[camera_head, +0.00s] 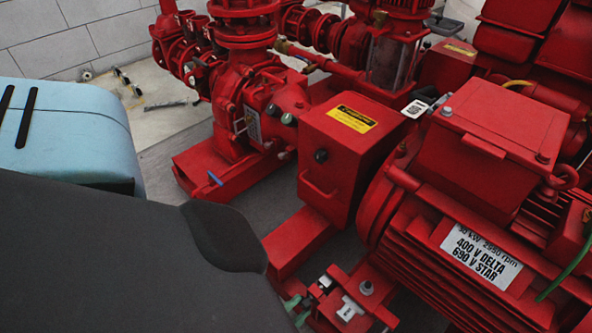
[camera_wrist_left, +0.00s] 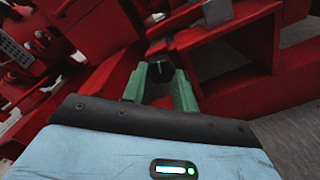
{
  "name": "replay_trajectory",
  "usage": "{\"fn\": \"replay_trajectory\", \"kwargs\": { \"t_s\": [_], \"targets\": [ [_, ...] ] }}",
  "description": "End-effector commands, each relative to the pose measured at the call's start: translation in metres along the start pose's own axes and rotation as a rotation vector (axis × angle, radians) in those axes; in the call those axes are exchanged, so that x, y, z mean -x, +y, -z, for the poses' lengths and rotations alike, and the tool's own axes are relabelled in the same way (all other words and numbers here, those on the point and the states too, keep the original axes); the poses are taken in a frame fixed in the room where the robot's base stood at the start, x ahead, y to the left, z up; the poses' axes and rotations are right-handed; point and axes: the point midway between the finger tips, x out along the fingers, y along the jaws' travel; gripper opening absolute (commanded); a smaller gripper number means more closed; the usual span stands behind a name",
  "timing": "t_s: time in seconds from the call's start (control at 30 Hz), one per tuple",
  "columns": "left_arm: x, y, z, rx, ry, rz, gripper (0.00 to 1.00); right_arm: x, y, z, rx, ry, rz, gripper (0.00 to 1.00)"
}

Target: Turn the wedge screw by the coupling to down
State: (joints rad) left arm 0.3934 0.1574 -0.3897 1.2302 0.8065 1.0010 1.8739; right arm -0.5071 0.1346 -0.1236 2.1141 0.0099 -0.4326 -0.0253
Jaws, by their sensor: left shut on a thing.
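In the left wrist view, my left gripper (camera_wrist_left: 160,84) has two green fingers closed around a small dark knob-like head, which I take to be the wedge screw (camera_wrist_left: 160,70). The fingers touch it from both sides, and red frame metal lies just behind. Its turn position cannot be read. In the head view, only a bit of the green fingers of my left gripper (camera_head: 293,305) shows at the motor's foot, and my dark arm hides the rest. The red coupling guard (camera_head: 350,150), with a yellow label, stands beyond it. My right gripper is not in view.
The large red motor (camera_head: 480,220) fills the right side. A motor-foot bracket (camera_head: 370,305) with bolts and pale pieces is close beside the fingers. The red pump (camera_head: 245,110) and pipes stand behind. Red base rails (camera_head: 295,242) border the grey floor.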

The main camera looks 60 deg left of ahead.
Motion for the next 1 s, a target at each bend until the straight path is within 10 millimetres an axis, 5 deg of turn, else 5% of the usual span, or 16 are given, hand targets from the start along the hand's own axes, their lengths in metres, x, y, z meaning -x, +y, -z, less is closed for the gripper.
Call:
{"fn": "replay_trajectory", "kwargs": {
  "t_s": [0.4, 1.0],
  "targets": [
    [-0.0004, -0.0009, -0.0005, 0.267, -0.001, 0.0, 0.06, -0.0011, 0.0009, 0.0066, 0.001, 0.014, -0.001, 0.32],
    [-0.0004, -0.0012, -0.001, 0.344, -0.002, 0.0, 0.06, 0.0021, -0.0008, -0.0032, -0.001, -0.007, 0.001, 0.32]
  ]
}}
